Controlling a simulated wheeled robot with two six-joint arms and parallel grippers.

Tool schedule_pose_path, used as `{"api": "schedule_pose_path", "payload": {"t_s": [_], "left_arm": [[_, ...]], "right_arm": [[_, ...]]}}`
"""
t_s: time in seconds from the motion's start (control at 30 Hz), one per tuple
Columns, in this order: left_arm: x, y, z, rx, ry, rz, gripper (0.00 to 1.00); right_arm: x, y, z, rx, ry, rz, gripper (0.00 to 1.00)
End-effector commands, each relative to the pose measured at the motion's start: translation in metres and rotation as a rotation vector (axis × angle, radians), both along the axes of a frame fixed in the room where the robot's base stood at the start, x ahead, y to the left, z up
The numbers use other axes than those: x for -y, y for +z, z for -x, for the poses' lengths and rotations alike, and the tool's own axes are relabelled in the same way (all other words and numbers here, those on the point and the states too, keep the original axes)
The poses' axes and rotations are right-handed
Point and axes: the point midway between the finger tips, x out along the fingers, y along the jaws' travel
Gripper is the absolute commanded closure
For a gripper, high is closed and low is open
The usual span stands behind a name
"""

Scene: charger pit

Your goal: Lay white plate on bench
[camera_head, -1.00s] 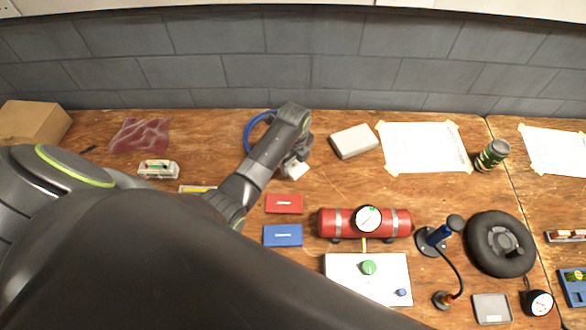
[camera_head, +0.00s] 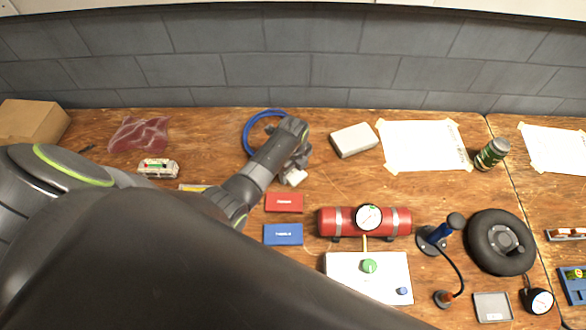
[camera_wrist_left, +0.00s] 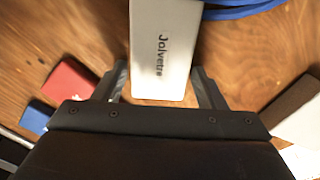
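The white plate (camera_wrist_left: 165,50), with dark lettering on its face, lies between the fingers of my left gripper (camera_wrist_left: 160,75) in the left wrist view. The fingers sit close against its two long sides, and the gripper appears shut on it. In the head view only a small part of the plate (camera_head: 297,177) shows below my left gripper (camera_head: 293,165); the wrist hides the rest. Whether the plate touches the wooden bench (camera_head: 215,140) is hard to tell. My right gripper is not in view.
A blue hose ring (camera_head: 246,133) lies behind the gripper. A red box (camera_head: 284,202) and a blue box (camera_head: 283,235) lie in front. A grey-white box (camera_head: 353,140) is to the right, and a red cylinder (camera_head: 340,222) with a gauge stands front right.

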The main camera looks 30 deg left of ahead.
Motion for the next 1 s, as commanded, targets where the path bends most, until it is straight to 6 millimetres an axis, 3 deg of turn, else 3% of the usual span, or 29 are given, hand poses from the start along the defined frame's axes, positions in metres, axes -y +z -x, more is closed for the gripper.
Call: {"api": "schedule_pose_path", "payload": {"t_s": [0.1,0.37,0.53,1.0], "left_arm": [[0.000,0.000,0.000,0.000,0.000,0.000,0.22],[0.000,0.001,0.000,0.000,0.000,0.000,0.22],[0.000,0.012,-0.001,0.002,0.000,0.000,0.22],[0.000,0.092,-0.001,0.004,-0.001,0.000,0.22]], "right_arm": [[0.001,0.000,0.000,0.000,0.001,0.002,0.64],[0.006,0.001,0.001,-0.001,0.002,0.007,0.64],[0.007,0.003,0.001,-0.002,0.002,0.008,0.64],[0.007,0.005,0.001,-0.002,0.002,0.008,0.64]]}}
